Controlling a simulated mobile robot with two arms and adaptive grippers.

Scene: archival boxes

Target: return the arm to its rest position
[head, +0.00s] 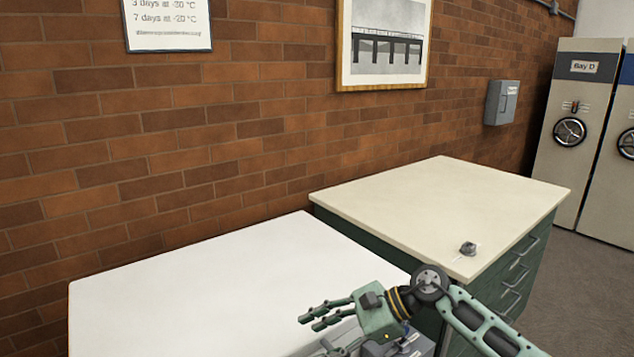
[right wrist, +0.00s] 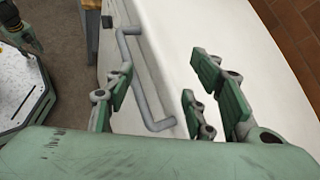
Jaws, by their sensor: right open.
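My right gripper (head: 325,317) is open, with its green fingers spread and nothing between them. In the head view its arm comes in from the lower right and the fingers point left, in front of the white tabletop (head: 215,290). In the right wrist view the open fingers of the right gripper (right wrist: 158,105) frame a grey bar handle (right wrist: 140,75) on the side of a white-topped unit. I cannot tell whether they touch it. My left gripper does not show clearly in either view.
A cream-topped green drawer cabinet (head: 440,205) stands to the right, with a small dark object (head: 467,248) on it. A grey box-like thing (head: 415,346) shows partly below my right arm. The brick wall (head: 270,130) closes off the back. The white tabletop looks mostly bare.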

